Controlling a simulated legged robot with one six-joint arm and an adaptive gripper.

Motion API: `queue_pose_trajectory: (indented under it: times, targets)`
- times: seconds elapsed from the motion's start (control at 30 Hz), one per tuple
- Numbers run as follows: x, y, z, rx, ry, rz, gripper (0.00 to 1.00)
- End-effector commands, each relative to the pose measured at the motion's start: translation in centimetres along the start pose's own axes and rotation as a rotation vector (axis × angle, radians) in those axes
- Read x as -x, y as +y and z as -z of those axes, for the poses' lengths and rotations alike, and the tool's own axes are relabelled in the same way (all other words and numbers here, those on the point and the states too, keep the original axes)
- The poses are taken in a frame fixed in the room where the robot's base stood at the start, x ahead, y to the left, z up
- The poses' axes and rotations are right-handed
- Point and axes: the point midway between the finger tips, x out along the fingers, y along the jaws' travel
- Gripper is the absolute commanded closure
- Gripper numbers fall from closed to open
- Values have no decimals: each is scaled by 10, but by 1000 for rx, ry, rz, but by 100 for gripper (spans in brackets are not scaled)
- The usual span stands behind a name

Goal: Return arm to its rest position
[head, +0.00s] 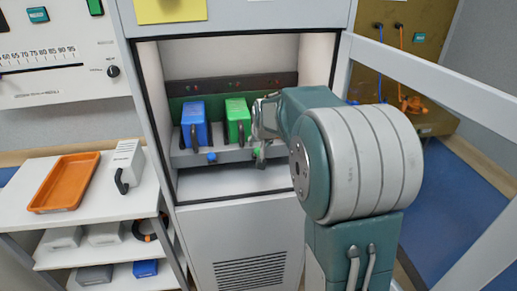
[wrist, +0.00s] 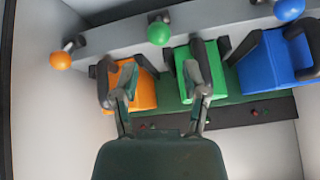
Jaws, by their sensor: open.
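My arm reaches into the open cabinet (head: 245,190) from the right of the head view. My gripper (head: 258,130) is at the front of the modules, just right of the green module (head: 236,118). In the wrist view my gripper (wrist: 160,80) is open, with nothing between its spread fingers. One finger overlaps the orange module (wrist: 143,93) and the other overlaps the green module's face; whether they touch is unclear. The blue module (head: 193,125) stands left of the green one. The orange module is hidden behind my arm in the head view.
The cabinet's open door frame (head: 435,80) stands right of my arm. Green, orange and blue knobs line the shelf edge, including a green knob (wrist: 158,33). At left, a cart (head: 95,218) holds an orange tray (head: 65,182) and a grey module (head: 128,160).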

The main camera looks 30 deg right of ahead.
Motion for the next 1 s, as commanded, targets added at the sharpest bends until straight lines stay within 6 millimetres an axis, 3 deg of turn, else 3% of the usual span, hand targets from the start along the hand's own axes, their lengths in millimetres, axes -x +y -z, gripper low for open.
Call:
queue_pose_trajectory:
  times: [0.2,0.77,0.87,1.0]
  targets:
    - [22,0,0,0,0,0,43]
    - [27,-2,-1,3,-1,1,43]
    - [45,-8,-10,25,-4,10,43]
    - [91,-23,-42,89,-23,32,43]
